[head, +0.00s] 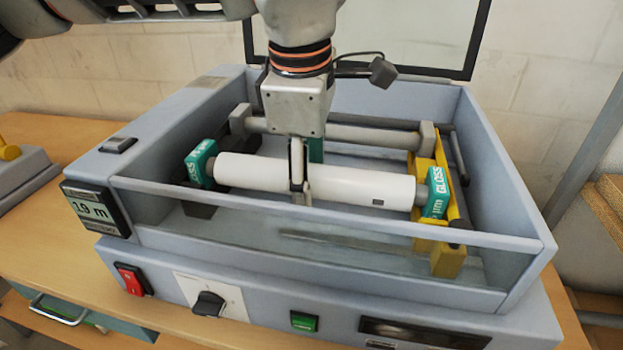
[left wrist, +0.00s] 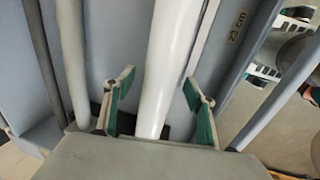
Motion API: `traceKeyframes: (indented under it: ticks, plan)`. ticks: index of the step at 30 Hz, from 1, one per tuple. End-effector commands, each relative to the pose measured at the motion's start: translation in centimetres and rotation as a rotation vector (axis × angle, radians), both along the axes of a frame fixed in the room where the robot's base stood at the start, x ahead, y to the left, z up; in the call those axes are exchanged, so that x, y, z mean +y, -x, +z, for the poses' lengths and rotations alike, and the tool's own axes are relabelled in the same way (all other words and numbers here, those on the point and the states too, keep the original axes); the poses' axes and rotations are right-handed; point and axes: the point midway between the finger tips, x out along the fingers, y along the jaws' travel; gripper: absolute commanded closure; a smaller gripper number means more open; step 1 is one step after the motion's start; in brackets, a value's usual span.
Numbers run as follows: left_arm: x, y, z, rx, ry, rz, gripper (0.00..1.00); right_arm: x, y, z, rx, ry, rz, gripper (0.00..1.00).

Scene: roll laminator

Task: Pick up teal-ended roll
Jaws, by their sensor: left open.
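The teal-ended roll is a white roll (head: 355,186) with teal end blocks marked GLOSS. It lies across the open bay of the laminator (head: 190,105), its right end at a yellow bracket (head: 447,262). My left gripper (head: 306,172) points down over the roll, left of its middle, open, with one finger in front and one behind. In the left wrist view the white roll (left wrist: 172,60) runs between the green-padded open fingers (left wrist: 158,80), with gaps on both sides. The fingers hide a strip of the roll in the head view. My right gripper is not in view.
A grey bar (head: 365,135) lies behind the roll. The bay's clear front panel (head: 330,255) and grey side walls surround the roll closely. A raised framed lid (head: 430,35) stands at the back. Wooden table (head: 40,235) shows at left.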

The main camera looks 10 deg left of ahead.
Motion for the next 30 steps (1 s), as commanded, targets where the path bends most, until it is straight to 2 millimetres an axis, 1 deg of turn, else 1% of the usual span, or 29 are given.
traceKeyframes:
  ticks: [1, 2, 3, 5, 6, 7, 15, 20, 23, 26, 29, 30]
  plan:
    - [0.0, 0.0, 0.0, 0.0, 0.0, 0.0, 0.52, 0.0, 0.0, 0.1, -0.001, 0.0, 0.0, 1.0]
    - [0.0, 0.0, 0.0, 0.0, 0.0, 0.0, 0.6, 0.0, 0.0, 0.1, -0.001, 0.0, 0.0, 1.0]
    - [0.0, 0.0, 0.0, 0.0, 0.0, 0.0, 0.7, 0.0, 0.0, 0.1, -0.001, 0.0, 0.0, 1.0]
    - [0.0, 0.0, 0.0, 0.0, 0.0, 0.0, 0.86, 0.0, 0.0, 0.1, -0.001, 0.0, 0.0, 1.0]
    - [0.0, 0.0, 0.0, 0.0, 0.0, 0.0, 0.96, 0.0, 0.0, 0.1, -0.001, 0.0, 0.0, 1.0]
    - [0.0, 0.0, 0.0, 0.0, 0.0, 0.0, 1.0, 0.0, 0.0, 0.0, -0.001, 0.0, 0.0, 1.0]
    - [0.0, 0.0, 0.2, -0.002, 0.001, 0.0, 1.0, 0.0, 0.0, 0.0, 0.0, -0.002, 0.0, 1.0]
    - [0.0, -0.1, 0.9, -0.004, 0.002, 0.0, 1.0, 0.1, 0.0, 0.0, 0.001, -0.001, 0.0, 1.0]
    - [0.0, -0.1, 1.9, -0.005, 0.002, 0.001, 1.0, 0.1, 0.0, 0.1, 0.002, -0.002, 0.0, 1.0]
    - [-0.1, -0.1, 3.4, -0.007, 0.002, 0.001, 1.0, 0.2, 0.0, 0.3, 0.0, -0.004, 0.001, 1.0]
    - [-0.1, -0.1, 5.3, -0.007, 0.002, 0.002, 1.0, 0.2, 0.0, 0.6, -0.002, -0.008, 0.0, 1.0]
    - [-0.1, 0.0, 6.1, -0.008, 0.002, 0.002, 1.0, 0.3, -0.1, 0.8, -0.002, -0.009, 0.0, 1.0]
